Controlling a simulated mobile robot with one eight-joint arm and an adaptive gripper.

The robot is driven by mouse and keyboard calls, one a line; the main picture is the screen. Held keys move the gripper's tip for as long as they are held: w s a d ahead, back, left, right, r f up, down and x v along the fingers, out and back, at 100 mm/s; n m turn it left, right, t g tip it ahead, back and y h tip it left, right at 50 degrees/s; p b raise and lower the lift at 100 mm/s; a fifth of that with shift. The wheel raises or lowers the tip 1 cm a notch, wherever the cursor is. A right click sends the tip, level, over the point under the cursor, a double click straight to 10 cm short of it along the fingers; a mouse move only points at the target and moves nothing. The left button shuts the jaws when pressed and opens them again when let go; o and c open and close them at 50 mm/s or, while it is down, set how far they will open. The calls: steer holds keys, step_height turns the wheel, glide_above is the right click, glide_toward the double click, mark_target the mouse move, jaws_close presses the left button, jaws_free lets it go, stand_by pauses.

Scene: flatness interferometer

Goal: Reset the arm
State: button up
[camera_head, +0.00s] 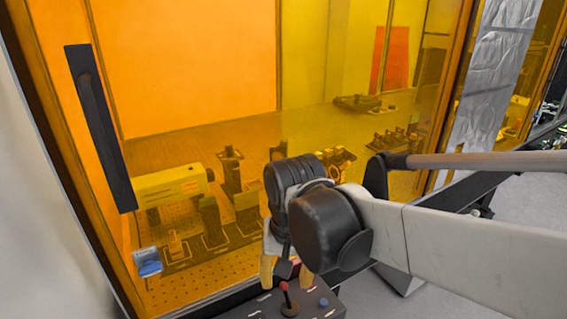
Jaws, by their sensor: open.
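My arm reaches in from the right edge, with pale links and dark joints, and bends down near the picture's middle. My gripper (283,267) hangs below the dark wrist joint, with tan fingers pointing down. I cannot tell whether the gripper touches the box.
An amber-tinted enclosure panel (205,70) with a black vertical handle (99,130) fills the left and middle. Behind it, a yellow laser-like unit (170,187) and several optical mounts stand on a perforated table. A small blue item (149,262) is at lower left.

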steer(key=s+d+t, duration=0.3)
steer(key=d, duration=0.7)
steer(key=s+d+r+t, duration=0.1)
steer(key=s+d+t, duration=0.1)
steer(key=d, duration=0.7)
steer(key=shift+s+d+r+m+t+h, duration=0.15)
steer(key=shift+s+d+m+t+h, duration=0.15)
steer(key=shift+s+d+m+t, duration=0.15)
steer(key=shift+a, duration=0.1)
steer(key=shift+c, duration=0.4)
